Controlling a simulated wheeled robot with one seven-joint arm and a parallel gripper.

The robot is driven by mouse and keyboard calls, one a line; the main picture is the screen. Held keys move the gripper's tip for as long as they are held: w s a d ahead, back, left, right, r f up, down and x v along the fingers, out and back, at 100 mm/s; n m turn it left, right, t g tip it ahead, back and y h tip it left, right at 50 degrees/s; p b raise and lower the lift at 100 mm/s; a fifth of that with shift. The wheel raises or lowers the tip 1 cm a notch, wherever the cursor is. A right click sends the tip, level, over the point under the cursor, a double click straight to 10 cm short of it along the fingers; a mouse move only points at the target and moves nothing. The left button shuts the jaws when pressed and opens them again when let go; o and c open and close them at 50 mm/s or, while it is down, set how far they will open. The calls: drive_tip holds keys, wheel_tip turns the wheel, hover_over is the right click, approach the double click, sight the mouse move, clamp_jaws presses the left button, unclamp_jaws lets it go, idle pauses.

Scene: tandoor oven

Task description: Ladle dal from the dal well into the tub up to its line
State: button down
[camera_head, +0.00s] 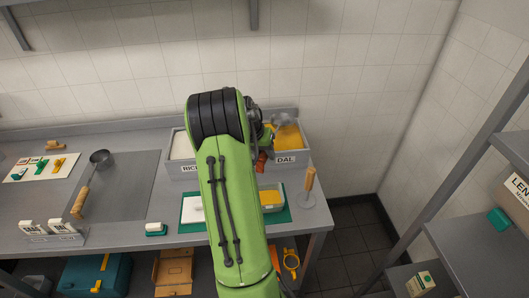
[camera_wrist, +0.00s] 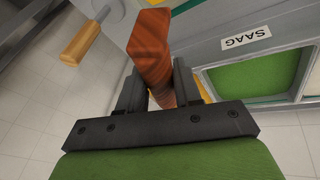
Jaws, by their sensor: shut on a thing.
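My gripper (camera_wrist: 158,85) is shut on a red-brown handle (camera_wrist: 150,48), which I take to be the dal ladle's. In the head view, this handle (camera_head: 262,162) shows beside my arm at the front of the dal well (camera_head: 286,159). A grey, blurred ladle bowl (camera_head: 282,121) appears over the yellow dal (camera_head: 288,138); whether it touches the dal or carries any I cannot tell. A clear tub (camera_head: 271,208) with yellow content stands on a green mat in front of the wells. Its line is too small to see. My arm hides much of the gripper.
The rice well (camera_head: 181,150) is left of my arm. The saag well (camera_wrist: 258,72) shows in the wrist view. A wooden-handled tool (camera_head: 310,181) stands at the counter's right end. A white tub (camera_head: 192,212) is on the mat.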

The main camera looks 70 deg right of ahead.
drive_tip(key=shift+f+b, duration=1.35)
drive_tip(key=shift+f, duration=0.75)
drive_tip(key=shift+a+r+y+p, duration=0.15)
drive_tip(key=shift+r+y+p, duration=0.35)
drive_tip(key=shift+p, duration=0.65)
drive_tip(key=shift+f, duration=0.55)
drive_tip(key=shift+f+b, duration=0.2)
drive_tip(key=shift+b, duration=0.25)
